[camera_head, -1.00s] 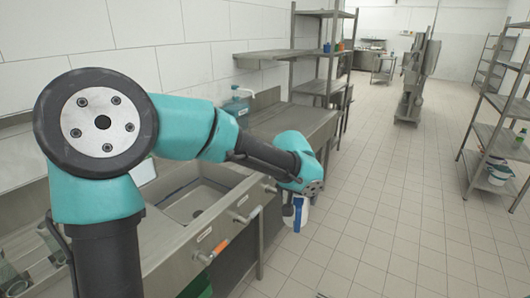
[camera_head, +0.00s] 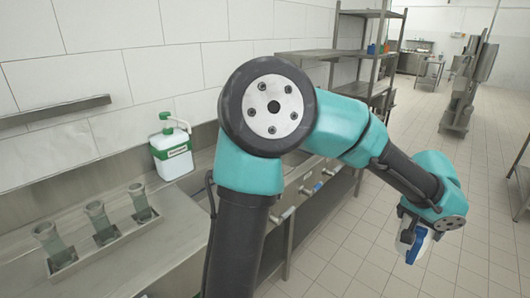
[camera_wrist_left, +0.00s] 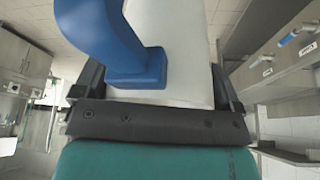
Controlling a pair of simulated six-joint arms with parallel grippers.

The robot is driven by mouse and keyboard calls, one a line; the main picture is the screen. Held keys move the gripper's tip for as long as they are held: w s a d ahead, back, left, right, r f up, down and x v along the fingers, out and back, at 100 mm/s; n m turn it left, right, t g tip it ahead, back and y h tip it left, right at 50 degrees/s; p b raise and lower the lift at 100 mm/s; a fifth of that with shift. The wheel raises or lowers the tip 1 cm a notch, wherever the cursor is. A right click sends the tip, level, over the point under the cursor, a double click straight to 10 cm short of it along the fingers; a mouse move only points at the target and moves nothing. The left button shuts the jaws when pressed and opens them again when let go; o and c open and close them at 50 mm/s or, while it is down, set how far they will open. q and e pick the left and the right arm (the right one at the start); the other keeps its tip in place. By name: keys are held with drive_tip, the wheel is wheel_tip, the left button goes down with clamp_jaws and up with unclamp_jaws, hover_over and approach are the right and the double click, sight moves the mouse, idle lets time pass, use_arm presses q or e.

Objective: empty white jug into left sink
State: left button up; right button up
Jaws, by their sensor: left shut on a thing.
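My left gripper (camera_head: 408,238) is shut on the white jug (camera_head: 420,242), which has a blue handle. In the head view the jug hangs over the floor in front of the sink counter, apart from it and partly hidden by my wrist. In the left wrist view, the jug's white body (camera_wrist_left: 180,60) and blue handle (camera_wrist_left: 140,70) lie between my fingers (camera_wrist_left: 155,90). My own arm covers most of the sink area in the head view, so I cannot make out the left sink. I cannot see inside the jug. My right gripper is not in view.
A white and green container (camera_head: 172,152) with a pump stands on the steel counter (camera_head: 130,265) at left, behind several glasses in a holder (camera_head: 103,228). Taps with coloured handles line the counter front. A steel rack (camera_head: 370,60) stands further back. The tiled floor (camera_head: 370,200) at right is open.

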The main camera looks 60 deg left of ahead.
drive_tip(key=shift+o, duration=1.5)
use_arm(q)
drive_tip(key=w+a+n+y, duration=0.1)
drive_tip(key=w+a+n, duration=0.2)
drive_tip(key=w+a, duration=0.45)
drive_tip(key=w+a+n+y, duration=0.1)
drive_tip(key=w+a+n, duration=0.25)
drive_tip(key=a, duration=0.75)
drive_tip(key=w+a+f+n+g+y, duration=0.1)
drive_tip(key=a+f+n, duration=0.1)
drive_tip(key=a, duration=0.7)
drive_tip(key=w+a+f+n+g, duration=0.1)
drive_tip(key=a+n, duration=0.1)
drive_tip(key=a, duration=0.7)
drive_tip(key=s+a+f+n+g, duration=0.1)
drive_tip(key=s+a, duration=0.4)
drive_tip(key=a, duration=0.6)
drive_tip(key=s+a+f+n+g+y, duration=0.1)
drive_tip(key=s+a+f+n, duration=0.2)
drive_tip(key=a, duration=0.9)
drive_tip(key=s+a+f+n+g, duration=0.1)
drive_tip(key=s+a+f+n, duration=0.2)
drive_tip(key=s+a, duration=0.6)
drive_tip(key=a+n, duration=0.2)
drive_tip(key=shift+s+a+y, duration=0.2)
drive_tip(key=shift+a+y, duration=0.1)
drive_tip(key=shift+a, duration=0.1)
drive_tip(key=shift+f, duration=0.1)
